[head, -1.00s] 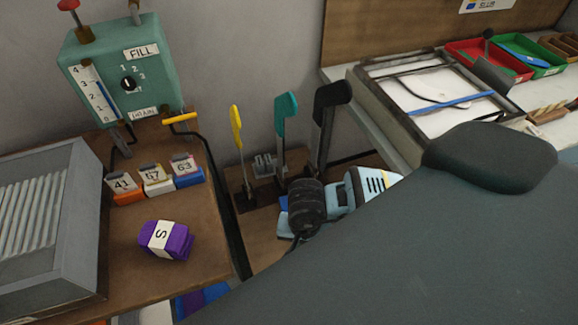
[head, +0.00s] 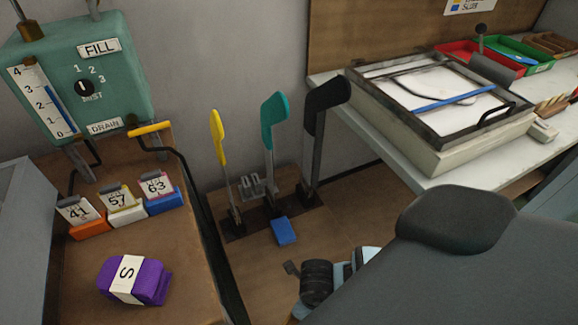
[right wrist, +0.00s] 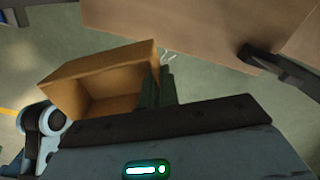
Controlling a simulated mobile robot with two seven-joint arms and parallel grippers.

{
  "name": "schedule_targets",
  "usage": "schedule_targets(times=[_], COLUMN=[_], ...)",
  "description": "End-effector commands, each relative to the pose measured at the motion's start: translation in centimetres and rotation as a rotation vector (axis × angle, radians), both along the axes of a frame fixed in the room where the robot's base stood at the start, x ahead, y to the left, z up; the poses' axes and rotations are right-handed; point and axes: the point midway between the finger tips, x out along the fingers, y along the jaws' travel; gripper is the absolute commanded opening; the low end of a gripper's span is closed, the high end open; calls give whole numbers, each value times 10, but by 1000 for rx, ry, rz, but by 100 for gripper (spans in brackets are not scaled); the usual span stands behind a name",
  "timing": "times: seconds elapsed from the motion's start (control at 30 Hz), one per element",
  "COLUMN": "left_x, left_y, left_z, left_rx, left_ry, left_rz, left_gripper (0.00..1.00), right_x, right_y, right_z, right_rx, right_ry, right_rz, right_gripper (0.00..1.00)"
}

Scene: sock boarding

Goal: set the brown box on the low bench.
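The brown box (right wrist: 85,72) shows in the right wrist view, open side toward the camera and tilted in the picture. My right gripper (right wrist: 158,80) is at its right wall, with two dark green fingers close together, one on each side of the wall. The lower part of the box is hidden by my wrist. A broad flat brown surface (right wrist: 200,28) lies to the upper right of the box, apart from it; I cannot tell whether it is the low bench. The box does not show in the head view, and neither does my left gripper.
In the head view, a brown table (head: 185,225) holds a purple bundle (head: 135,281) marked S and numbered blocks. Yellow, teal and black levers stand behind a small blue block (head: 284,230). A white counter (head: 455,175) with a framed tray is at the right.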

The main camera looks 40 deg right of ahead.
Motion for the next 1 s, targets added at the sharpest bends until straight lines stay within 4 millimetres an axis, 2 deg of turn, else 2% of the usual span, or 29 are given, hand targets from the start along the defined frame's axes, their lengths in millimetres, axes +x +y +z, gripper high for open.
schedule_targets(times=[0.03,0.1,0.33,0.67,0.77,1.0], left_x=[-1,-1,-1,-1,-2,-2], left_y=[-1,-1,-2,-2,-2,-1], left_z=[-7,-11,-17,-18,-19,-23], left_rx=[-1,-2,-4,-3,-4,-2], left_ry=[4,5,9,11,12,13], left_rz=[1,2,2,1,0,-2], left_gripper=[92,92,92,92,92,92], right_x=[-3,-5,-6,-2,8,45], right_y=[-1,-2,-5,-10,-22,-62], right_z=[-14,-23,-41,-43,-45,-51], right_rx=[-1,-1,-1,-1,-4,-4], right_ry=[6,5,1,-2,-2,-2], right_rz=[-93,-213,-463,-510,-509,-510], right_gripper=[0,0,0,0,0,0])
